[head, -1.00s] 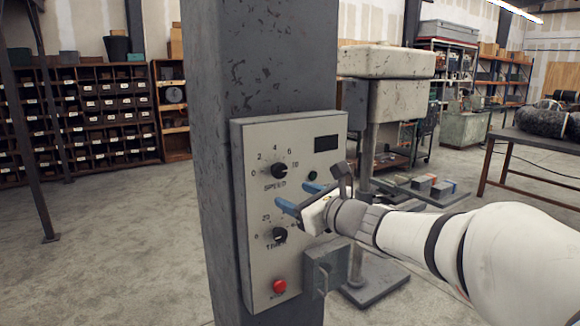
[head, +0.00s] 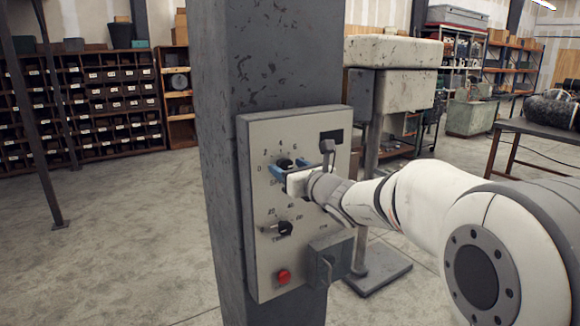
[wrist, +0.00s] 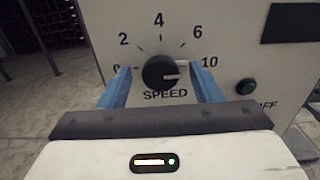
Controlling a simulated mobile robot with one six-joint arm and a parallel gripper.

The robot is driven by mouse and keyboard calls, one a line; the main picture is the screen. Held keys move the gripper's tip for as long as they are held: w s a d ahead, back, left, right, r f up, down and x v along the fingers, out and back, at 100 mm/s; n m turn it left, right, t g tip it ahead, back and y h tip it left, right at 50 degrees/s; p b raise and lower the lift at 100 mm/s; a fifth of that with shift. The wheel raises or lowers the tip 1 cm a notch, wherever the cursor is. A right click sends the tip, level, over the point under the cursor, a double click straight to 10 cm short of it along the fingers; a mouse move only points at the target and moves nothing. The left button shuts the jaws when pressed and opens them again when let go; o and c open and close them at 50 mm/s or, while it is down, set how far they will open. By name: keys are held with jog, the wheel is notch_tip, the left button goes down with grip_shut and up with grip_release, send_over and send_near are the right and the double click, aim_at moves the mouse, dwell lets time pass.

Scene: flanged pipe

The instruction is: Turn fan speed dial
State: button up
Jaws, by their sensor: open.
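The black SPEED dial (wrist: 160,72) sits on the grey control panel (head: 256,190), under a printed scale from 0 to 10. In the wrist view its white pointer line points right, toward the 10. In the head view the dial (head: 285,163) is partly hidden by my gripper. My gripper (wrist: 165,80) is open, with one blue finger to the left of the dial and one to the right. Gaps show between each finger and the dial in the wrist view; its depth relative to the dial is hard to tell.
Below is the TIMER dial (head: 285,228), then a red button (head: 284,277). A grey box (head: 331,258) juts from the panel's lower right. The panel hangs on a grey column (head: 265,55).

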jog(key=c, duration=1)
jog(key=shift+o, duration=0.2)
